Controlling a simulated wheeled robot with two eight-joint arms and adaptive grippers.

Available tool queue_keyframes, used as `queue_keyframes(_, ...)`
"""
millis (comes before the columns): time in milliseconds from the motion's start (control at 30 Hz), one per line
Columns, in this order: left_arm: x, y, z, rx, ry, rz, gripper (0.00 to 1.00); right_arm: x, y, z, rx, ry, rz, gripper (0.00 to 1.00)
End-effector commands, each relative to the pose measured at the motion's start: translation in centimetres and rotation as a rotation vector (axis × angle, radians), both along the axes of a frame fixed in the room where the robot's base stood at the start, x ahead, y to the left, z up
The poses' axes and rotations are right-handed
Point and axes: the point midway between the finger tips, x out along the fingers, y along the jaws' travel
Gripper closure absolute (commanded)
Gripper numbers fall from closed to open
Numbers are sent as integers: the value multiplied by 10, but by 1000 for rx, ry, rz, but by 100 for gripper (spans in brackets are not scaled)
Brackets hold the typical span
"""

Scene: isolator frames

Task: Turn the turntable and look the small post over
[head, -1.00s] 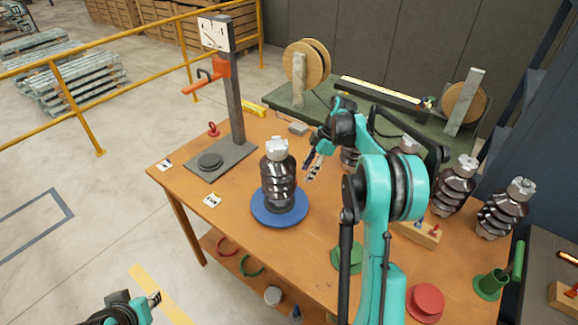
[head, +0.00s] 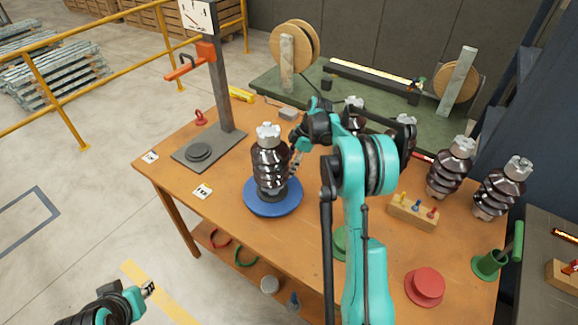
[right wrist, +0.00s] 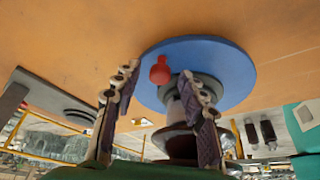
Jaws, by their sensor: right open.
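The small post (head: 270,166), a dark brown ribbed insulator with a pale metal cap, stands upright on the blue turntable (head: 259,208). The right wrist view shows the turntable (right wrist: 235,72) with a red knob (right wrist: 160,70) near its rim; the post's lower part (right wrist: 178,143) is partly hidden by a finger. My right gripper (head: 297,162) is open at the post's right side. In the right wrist view its fingertips (right wrist: 160,75) appear on either side of the knob; contact cannot be told. My left gripper (head: 148,289) is low at left, away from the table, its opening too small to judge.
A gauge stand (head: 222,90) with a red arm is behind left. More insulators (head: 450,168) stand at right, near a wooden peg block (head: 413,212), a red disc (head: 425,285) and a green holder (head: 489,264). White cards (head: 202,191) lie at the table's left.

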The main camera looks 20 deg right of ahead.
Motion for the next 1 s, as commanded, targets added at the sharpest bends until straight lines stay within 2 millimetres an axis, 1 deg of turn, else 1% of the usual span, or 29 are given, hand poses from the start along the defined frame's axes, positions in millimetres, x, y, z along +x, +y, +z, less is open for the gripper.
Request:
queue_keyframes(100,0,0,0,0,0,0,70,0,0,0,0,0,0,58)
queue_keyframes(167,0,0,0,0,0,0,70,0,0,0,0,0,0,74)
queue_keyframes(200,0,0,0,0,0,0,70,0,0,0,0,0,0,84)
queue_keyframes(267,0,0,0,0,0,0,70,0,0,0,0,0,0,100)
queue_keyframes(667,0,0,0,0,0,0,70,-2,-1,0,-1,0,-17,100)
queue_keyframes(1000,0,0,-1,0,0,0,70,-12,-5,0,-1,-1,-128,100)
